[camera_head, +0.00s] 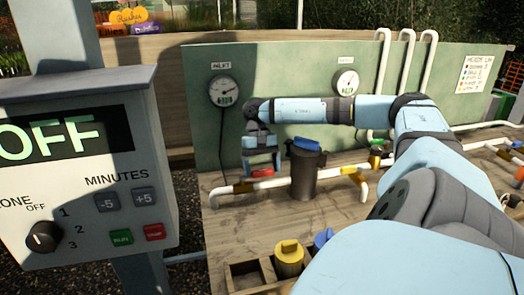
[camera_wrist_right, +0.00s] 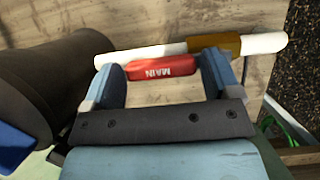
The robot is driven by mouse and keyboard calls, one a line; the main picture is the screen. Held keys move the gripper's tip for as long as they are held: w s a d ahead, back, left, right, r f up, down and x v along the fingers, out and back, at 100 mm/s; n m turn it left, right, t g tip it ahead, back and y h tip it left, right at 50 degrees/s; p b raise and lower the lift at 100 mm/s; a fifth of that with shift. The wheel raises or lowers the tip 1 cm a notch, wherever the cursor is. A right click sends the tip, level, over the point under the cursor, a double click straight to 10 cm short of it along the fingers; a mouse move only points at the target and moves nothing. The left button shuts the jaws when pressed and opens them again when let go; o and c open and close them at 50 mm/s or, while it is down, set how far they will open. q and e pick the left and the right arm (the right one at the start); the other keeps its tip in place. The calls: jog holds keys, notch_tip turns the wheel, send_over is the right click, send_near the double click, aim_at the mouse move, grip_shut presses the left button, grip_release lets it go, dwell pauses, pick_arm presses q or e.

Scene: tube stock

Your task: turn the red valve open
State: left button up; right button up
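The red valve handle (camera_head: 262,173), marked MAIN, lies along a white pipe on the bench. In the wrist view the red handle (camera_wrist_right: 163,69) runs crosswise between the fingertips. My right gripper (camera_head: 263,164) is over it, pointing down, with its fingers spread wide. In the wrist view one finger of my right gripper (camera_wrist_right: 161,70) is by each end of the handle. The right finger is very close to its end; whether it touches, I cannot tell. My left gripper is not in view.
A dark canister (camera_head: 305,172) with a blue top stands just right of my right gripper. Brass fittings sit on the white pipe (camera_head: 281,182). Gauges hang on the green panel (camera_head: 285,78) behind. A control box (camera_head: 85,215) reading OFF stands at the left front.

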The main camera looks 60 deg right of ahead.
pick_arm(q)
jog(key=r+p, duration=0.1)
jog(key=p, duration=0.2)
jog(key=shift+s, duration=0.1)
pick_arm(e)
jog(key=v, duration=1.3)
jog(key=shift+w+r, duration=0.2)
jog(key=shift+r, duration=0.1)
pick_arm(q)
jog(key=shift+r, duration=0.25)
pick_arm(e)
jog(key=shift+d, duration=0.15)
